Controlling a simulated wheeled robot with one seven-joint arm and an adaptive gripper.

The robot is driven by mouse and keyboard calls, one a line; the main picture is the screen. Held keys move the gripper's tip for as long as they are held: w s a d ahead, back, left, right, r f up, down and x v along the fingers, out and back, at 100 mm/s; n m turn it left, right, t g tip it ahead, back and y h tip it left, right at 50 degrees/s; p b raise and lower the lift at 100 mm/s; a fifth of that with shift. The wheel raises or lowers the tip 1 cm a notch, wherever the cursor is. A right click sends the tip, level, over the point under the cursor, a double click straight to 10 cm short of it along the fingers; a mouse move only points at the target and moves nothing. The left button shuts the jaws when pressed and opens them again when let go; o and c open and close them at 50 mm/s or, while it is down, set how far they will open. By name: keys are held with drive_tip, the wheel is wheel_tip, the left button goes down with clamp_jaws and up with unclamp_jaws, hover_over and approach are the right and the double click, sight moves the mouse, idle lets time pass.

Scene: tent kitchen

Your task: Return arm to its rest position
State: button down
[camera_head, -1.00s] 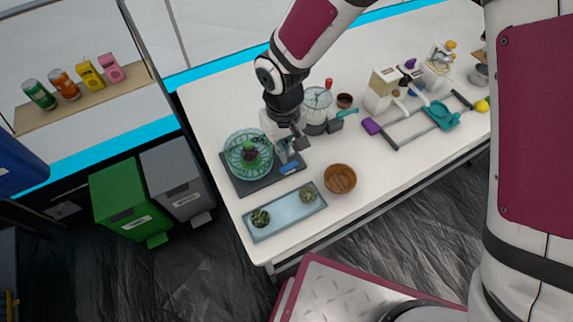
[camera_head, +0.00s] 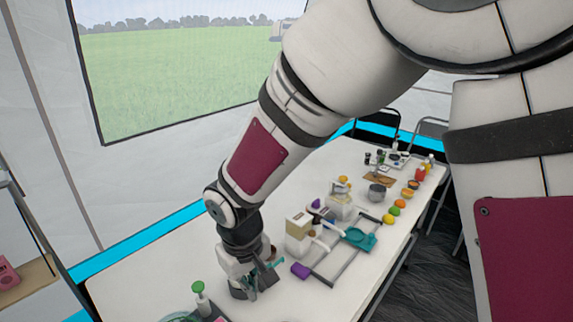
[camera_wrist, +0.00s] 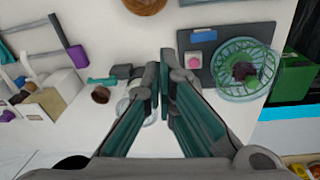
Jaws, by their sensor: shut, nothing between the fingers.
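My gripper (camera_head: 258,292) hangs from my arm over the near left part of the white table (camera_head: 150,262) in the head view. In the wrist view its two dark fingers (camera_wrist: 163,72) are close together and hold nothing. A clear jar lies partly hidden behind the fingers.
A beige box (camera_head: 298,232), a purple block (camera_head: 301,271), a grey frame (camera_head: 338,268) and a teal piece (camera_head: 358,238) stand right of my gripper. A pot (camera_head: 377,193) and several fruits are farther along. A tent window (camera_head: 180,60) is behind.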

drive_tip(key=s+d+r+m+t, duration=0.15)
drive_tip(key=d+r+m, duration=0.25)
drive_tip(key=d+r, duration=1.05)
drive_tip(key=s+d+r+m+t, duration=0.2)
drive_tip(key=s+d+r+m, duration=0.2)
drive_tip(key=s+d, duration=0.8)
wheel_tip(320, 180, up, 2)
drive_tip(key=shift+s+d+r, duration=0.1)
drive_tip(key=shift+s+d, duration=0.1)
